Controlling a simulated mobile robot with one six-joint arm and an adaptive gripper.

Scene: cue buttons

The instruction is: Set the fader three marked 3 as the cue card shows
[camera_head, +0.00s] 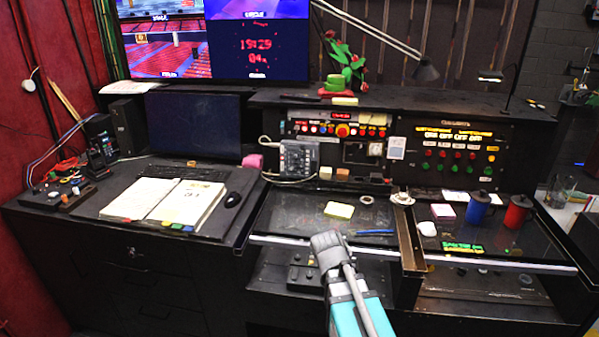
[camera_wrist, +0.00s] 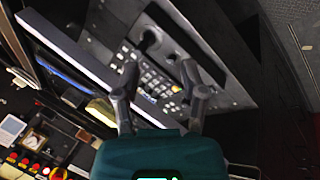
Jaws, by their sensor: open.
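My gripper (camera_head: 326,242) is in front of the middle of the desk in the head view, near its front edge. In the wrist view my gripper (camera_wrist: 160,82) has its two dark fingers apart with nothing between them. Beyond the fingers lies a dark control panel (camera_wrist: 203,50) with rows of small pale keys and a dark round knob or stick. The panel also shows in part in the head view (camera_head: 302,277), low under the desk edge and partly behind my gripper. I cannot make out a fader marked 3. I cannot tell which card is the cue card.
An open book (camera_head: 180,200) lies on the left desk beside a black mouse (camera_head: 233,199). A yellow pad (camera_head: 339,210) lies on the middle desk. Blue (camera_head: 478,207) and red (camera_head: 517,212) mugs stand at right. A lit button console (camera_head: 340,130) rises behind.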

